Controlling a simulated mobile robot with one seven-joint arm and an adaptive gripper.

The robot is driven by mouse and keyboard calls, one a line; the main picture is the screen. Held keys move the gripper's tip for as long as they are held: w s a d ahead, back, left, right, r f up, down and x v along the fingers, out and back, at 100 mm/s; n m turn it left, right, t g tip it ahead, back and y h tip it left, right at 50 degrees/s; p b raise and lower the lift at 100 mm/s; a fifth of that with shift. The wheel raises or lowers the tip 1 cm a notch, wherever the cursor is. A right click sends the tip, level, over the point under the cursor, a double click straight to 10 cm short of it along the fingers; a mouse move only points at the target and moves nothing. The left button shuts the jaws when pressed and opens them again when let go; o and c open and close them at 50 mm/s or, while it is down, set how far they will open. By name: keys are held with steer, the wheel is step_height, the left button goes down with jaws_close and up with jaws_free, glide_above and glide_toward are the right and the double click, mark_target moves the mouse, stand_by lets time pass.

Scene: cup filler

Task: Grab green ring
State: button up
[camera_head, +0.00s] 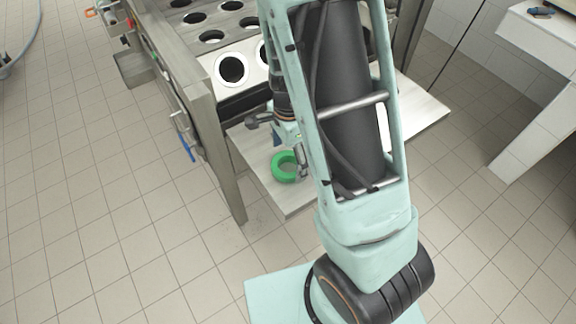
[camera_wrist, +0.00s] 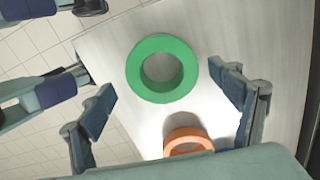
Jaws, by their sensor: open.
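The green ring (camera_head: 285,167) lies flat on a pale shelf board (camera_head: 290,203), near its front edge. In the wrist view the green ring (camera_wrist: 162,68) is whole and unobstructed, just beyond and between my fingers. My gripper (camera_wrist: 165,105) is open and holds nothing. In the head view my gripper (camera_head: 280,135) is close to the ring, partly hidden behind my arm. I cannot tell its exact height above the board.
An orange ring (camera_wrist: 188,141) lies on the board close to the green one, partly cut off by my gripper's body. A metal post (camera_head: 222,160) stands left of the board. A machine with round holes (camera_head: 232,69) is above and behind. A white counter (camera_head: 535,90) stands at the right.

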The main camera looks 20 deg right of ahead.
mark_target(288, 170)
step_height(288, 170, down, 3)
steer(key=shift+w+f, duration=0.15)
steer(key=shift+f, duration=0.05)
steer(key=c, duration=1.3)
